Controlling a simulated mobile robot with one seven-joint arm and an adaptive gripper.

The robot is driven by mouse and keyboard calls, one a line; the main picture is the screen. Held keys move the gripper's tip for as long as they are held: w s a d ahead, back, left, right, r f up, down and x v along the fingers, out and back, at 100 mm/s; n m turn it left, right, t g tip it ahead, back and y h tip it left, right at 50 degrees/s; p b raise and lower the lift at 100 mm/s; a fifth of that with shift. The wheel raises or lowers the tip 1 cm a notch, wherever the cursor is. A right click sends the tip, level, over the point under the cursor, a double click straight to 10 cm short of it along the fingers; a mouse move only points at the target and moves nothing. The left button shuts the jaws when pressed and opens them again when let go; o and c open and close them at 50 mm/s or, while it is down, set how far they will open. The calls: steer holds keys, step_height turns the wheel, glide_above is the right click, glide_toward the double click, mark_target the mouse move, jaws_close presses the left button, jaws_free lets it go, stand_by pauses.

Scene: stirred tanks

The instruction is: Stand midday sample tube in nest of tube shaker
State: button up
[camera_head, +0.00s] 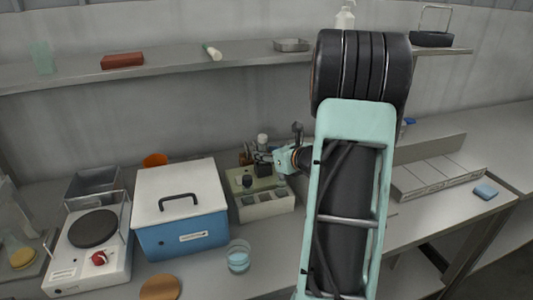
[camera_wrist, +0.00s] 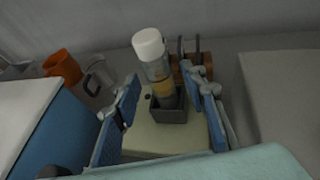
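The sample tube, with a white cap (camera_wrist: 148,40) and amber contents (camera_wrist: 162,88), stands close to upright in the grey nest (camera_wrist: 170,112) in the wrist view. The nest sits on top of the cream tube shaker (camera_wrist: 150,138). My gripper (camera_wrist: 160,88) is open, with one blue-padded finger on each side of the tube and visible gaps to both. In the head view the white cap (camera_head: 262,138) shows above the shaker (camera_head: 248,181), and my gripper (camera_head: 262,158) is beside it, partly hidden. The tube's lower end is hidden inside the nest.
A blue box with a white lid (camera_head: 181,204) stands left of the shaker. A pale rack with dark compartments (camera_head: 266,208) is in front of it. An orange cup (camera_wrist: 62,66) is behind left.

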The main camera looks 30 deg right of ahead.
steer(key=shift+r, duration=0.15)
steer(key=v, duration=1.2)
